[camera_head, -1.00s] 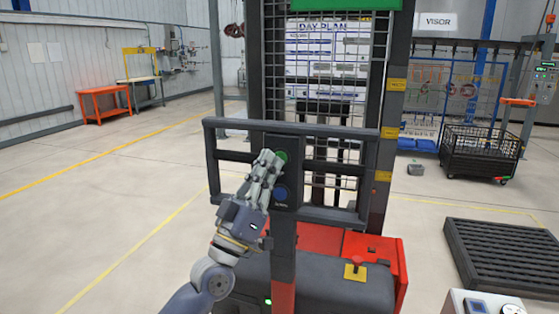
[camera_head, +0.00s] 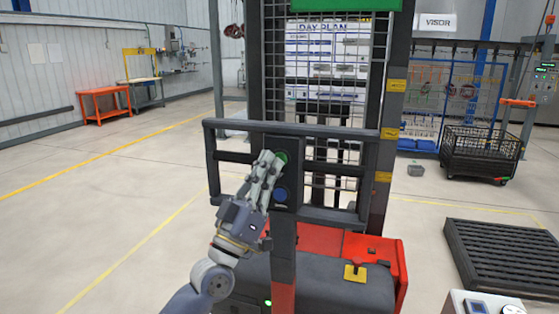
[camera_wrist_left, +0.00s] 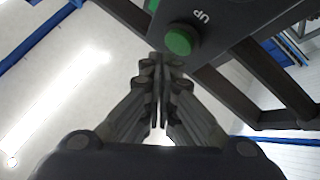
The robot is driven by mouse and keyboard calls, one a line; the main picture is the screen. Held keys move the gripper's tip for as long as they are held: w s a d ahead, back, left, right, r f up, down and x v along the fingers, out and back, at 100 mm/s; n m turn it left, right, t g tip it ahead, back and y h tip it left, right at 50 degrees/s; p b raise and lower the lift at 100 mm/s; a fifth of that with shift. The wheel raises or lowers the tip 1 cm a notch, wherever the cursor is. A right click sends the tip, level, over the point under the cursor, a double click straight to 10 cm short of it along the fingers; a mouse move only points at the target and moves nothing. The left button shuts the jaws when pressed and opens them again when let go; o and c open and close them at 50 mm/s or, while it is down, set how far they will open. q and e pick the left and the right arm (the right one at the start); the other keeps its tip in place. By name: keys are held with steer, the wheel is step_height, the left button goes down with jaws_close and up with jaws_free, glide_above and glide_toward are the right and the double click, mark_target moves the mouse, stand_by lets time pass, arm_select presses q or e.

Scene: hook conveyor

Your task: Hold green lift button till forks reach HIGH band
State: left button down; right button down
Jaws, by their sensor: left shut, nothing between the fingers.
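The green button (camera_head: 282,157) sits at the top of a dark control box on the lift truck's rail, above a blue button (camera_head: 281,194). In the left wrist view the green button (camera_wrist_left: 181,39) is beside the word UP. My left gripper (camera_head: 267,157) is shut and empty, its fingertips at the green button's left edge. In the wrist view the closed fingertips (camera_wrist_left: 161,62) appear just below the button; I cannot tell whether they press it. The mast (camera_head: 390,110) carries yellow labels too small to read. The forks are not clearly visible. My right gripper is out of view.
A guard rail (camera_head: 225,124) surrounds the control box. A black pallet (camera_head: 505,255) and a mesh crate (camera_head: 480,150) stand right. The floor at left is open.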

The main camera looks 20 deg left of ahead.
arm_select(q)
steer(key=shift+w, duration=0.1)
steer(key=shift+w, duration=0.35)
steer(key=shift+w+b, duration=0.4)
stand_by(0.7)
steer(key=shift+s, duration=0.1)
stand_by(5.9)
steer(key=shift+s+p, duration=0.5)
steer(key=shift+s, duration=0.25)
